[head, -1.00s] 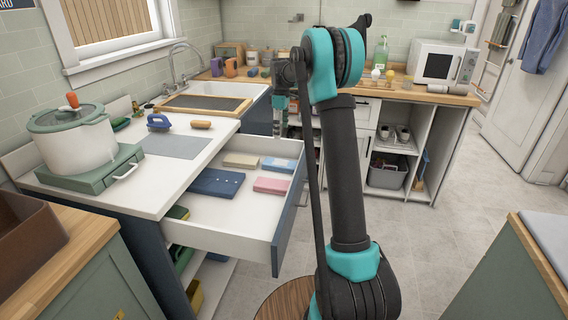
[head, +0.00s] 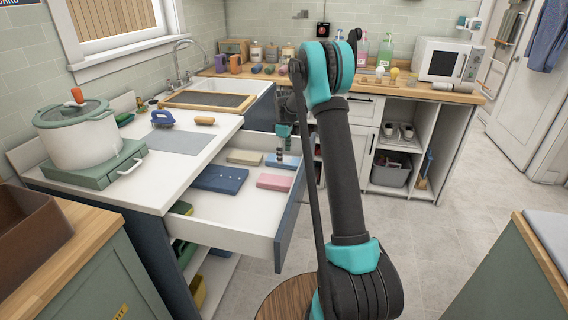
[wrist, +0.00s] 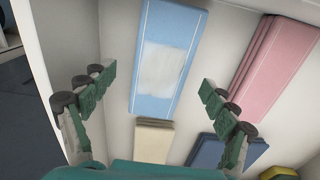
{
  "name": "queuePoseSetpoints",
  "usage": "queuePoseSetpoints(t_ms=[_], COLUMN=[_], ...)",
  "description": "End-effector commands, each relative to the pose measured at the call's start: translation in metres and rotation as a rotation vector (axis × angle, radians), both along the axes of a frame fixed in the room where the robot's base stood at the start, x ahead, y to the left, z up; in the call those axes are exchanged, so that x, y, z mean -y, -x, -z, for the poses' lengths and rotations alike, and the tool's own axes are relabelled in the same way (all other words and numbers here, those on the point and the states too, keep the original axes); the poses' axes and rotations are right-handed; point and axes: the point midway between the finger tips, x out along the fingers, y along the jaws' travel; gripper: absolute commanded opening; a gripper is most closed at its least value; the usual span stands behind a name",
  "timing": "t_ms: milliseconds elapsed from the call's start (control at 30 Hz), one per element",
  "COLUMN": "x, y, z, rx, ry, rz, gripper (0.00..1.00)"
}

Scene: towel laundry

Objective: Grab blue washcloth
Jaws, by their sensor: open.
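A light blue folded cloth (head: 290,161) lies in the open drawer at its far right corner. In the wrist view, this light blue cloth (wrist: 165,60) has a pale patch and lies between and beyond my fingers. A dark blue folded cloth (head: 219,179) lies nearer the drawer's left side; it also shows in the wrist view (wrist: 215,151). My gripper (head: 281,152) points down over the light blue cloth, open and empty. In the wrist view, the fingers of my gripper (wrist: 152,82) are spread wide, with no cloth between the pads.
A beige cloth (head: 245,157) and a pink cloth (head: 275,181) share the drawer (head: 232,240). The drawer front stands close to the light blue cloth. A counter (head: 150,185) with a pot (head: 80,137) is at left. The drawer's near floor is bare.

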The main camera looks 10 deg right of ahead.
Motion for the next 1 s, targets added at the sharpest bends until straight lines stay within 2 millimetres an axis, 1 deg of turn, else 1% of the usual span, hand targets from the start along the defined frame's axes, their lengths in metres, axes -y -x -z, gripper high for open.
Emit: queuePoseSetpoints(t_ms=[33,100,167,233,400,833,1000], x=[-0.001,-0.001,-0.001,0.000,-0.001,-0.001,-0.001], y=[-0.001,0.000,0.000,0.000,0.000,0.000,0.000], z=[0.009,0.018,0.024,0.026,0.026,0.026,0.026], rx=[0.000,0.000,0.000,0.000,0.000,0.000,0.000], ry=[0.000,0.000,0.000,0.000,0.000,0.000,0.000], rz=[0.000,0.000,0.000,0.000,0.000,0.000,0.000], gripper=[0.86,0.86,0.86,0.86,0.86,0.33,0.33])
